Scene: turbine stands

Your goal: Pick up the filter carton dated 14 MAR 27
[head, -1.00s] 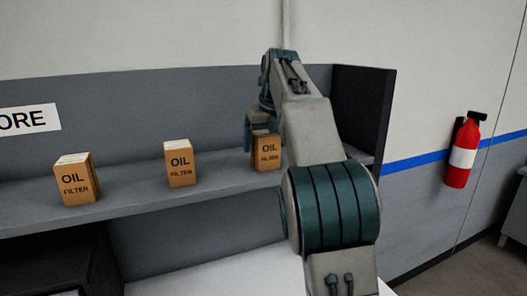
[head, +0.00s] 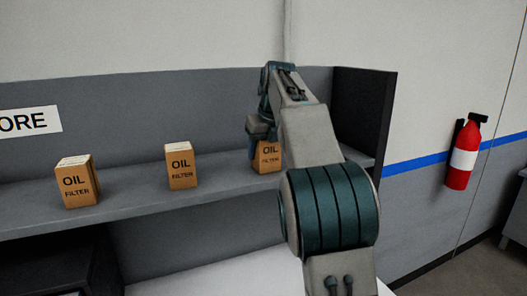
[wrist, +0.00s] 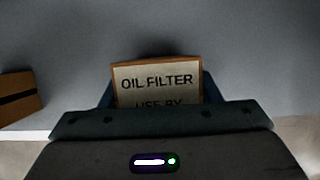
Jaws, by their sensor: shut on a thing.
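Three brown oil filter cartons stand in a row on the grey shelf (head: 220,190): a left one (head: 77,184), a middle one (head: 181,166) and a right one (head: 268,159). My gripper (head: 259,140) is at the right carton, coming down from above, and is shut on it. In the wrist view the held carton's top (wrist: 156,84) shows between the fingers, with a pale label reading "OIL FILTER" and "USE BY". The date below is hidden by the gripper body. No date can be read on the other cartons from here.
A dark upright panel (head: 364,115) closes the shelf's right end, close to my arm. The grey back wall of the shelf is behind the cartons. A neighbouring carton (wrist: 18,97) shows at the wrist view's left edge. A red extinguisher (head: 463,155) hangs far right.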

